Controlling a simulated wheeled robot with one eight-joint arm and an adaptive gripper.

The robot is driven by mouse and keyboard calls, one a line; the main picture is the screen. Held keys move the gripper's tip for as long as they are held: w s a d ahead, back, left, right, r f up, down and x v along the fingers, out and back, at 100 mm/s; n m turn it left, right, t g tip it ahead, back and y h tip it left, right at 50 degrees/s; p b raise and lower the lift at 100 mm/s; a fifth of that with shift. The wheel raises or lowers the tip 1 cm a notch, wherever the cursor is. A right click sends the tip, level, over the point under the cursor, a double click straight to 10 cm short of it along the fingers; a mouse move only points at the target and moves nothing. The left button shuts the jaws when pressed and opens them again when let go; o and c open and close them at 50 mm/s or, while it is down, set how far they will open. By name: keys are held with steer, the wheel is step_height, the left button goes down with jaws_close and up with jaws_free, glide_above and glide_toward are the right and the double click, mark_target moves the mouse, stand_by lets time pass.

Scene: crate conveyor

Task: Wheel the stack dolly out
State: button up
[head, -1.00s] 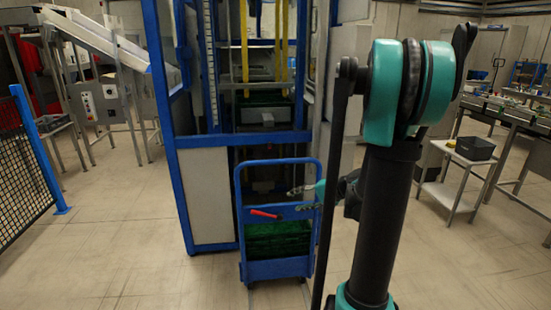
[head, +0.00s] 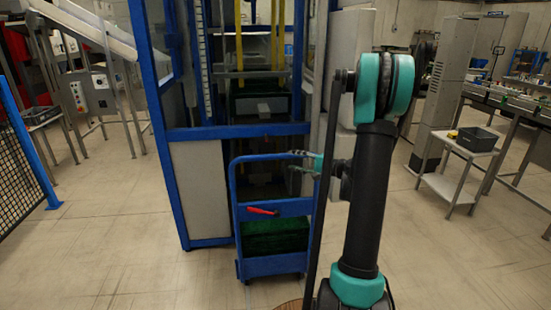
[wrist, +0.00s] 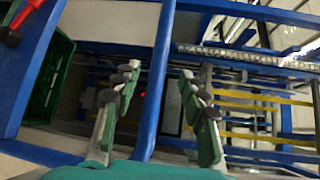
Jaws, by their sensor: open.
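The blue stack dolly (head: 275,265) stands on the floor at the front of the blue-framed machine. It has a tall tubular handle, a red lever (head: 263,211) on its crossbar, and a green crate stack (head: 262,236) low down. My gripper (head: 303,160) is at the upper right of the handle. In the wrist view, my gripper (wrist: 160,74) is open, with a blue handle bar (wrist: 156,95) running between its two fingers. I cannot tell whether either finger touches it. A green crate (wrist: 48,72) and the red lever (wrist: 27,17) show at the left there.
The blue-framed machine (head: 200,132) stands close behind the dolly, with a green crate inside. A mesh fence (head: 20,160) is at the left. A small table (head: 460,150) with a black bin (head: 474,139) is at the right. The floor to the left is clear.

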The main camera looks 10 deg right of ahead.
mark_target(278, 157)
steer(key=x, duration=1)
jaws_close()
